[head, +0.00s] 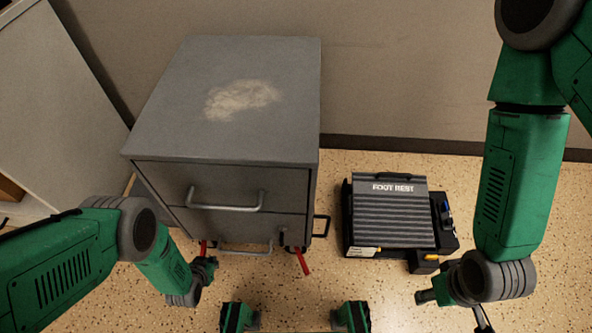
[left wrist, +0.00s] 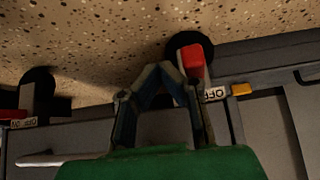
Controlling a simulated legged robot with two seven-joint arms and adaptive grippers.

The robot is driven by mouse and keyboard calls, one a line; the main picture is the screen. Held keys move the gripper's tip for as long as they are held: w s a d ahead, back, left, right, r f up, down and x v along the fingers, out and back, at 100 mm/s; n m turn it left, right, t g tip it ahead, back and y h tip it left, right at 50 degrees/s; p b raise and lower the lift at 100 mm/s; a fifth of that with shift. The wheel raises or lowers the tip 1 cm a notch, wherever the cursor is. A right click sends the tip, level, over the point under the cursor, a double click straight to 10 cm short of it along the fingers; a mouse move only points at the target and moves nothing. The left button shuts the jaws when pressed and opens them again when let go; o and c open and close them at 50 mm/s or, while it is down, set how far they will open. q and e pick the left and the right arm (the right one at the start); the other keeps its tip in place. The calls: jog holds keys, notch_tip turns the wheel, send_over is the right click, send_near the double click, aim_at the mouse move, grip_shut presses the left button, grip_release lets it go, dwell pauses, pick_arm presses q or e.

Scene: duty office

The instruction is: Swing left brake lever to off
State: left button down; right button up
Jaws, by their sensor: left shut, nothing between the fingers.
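The left brake lever is red and shows as a small red strip (head: 204,247) at the lower left of the grey cabinet in the head view. In the left wrist view its red end (left wrist: 193,57) stands over a dark round caster, beside an upside-down OFF label (left wrist: 215,94). My left gripper (head: 210,265) is near this lever. In the left wrist view its fingertips (left wrist: 162,70) meet, shut and empty, just beside the red end; contact cannot be told. The right brake lever (head: 302,262) is red and angles out toward the floor. My right gripper (head: 432,288) is away to the right.
The grey cabinet (head: 225,110) has drawers with bar handles (head: 225,207). The speckled floor between the cabinet and the case is mostly clear.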

pick_arm(q)
jog(key=shift+w+a, duration=0.1)
jog(key=shift+a, duration=1.85)
jog(key=s+r+p, duration=0.6)
jog(key=s+p, duration=0.1)
jog(key=s, duration=0.4)
jog(key=shift+d, duration=0.35)
dwell(0.3)
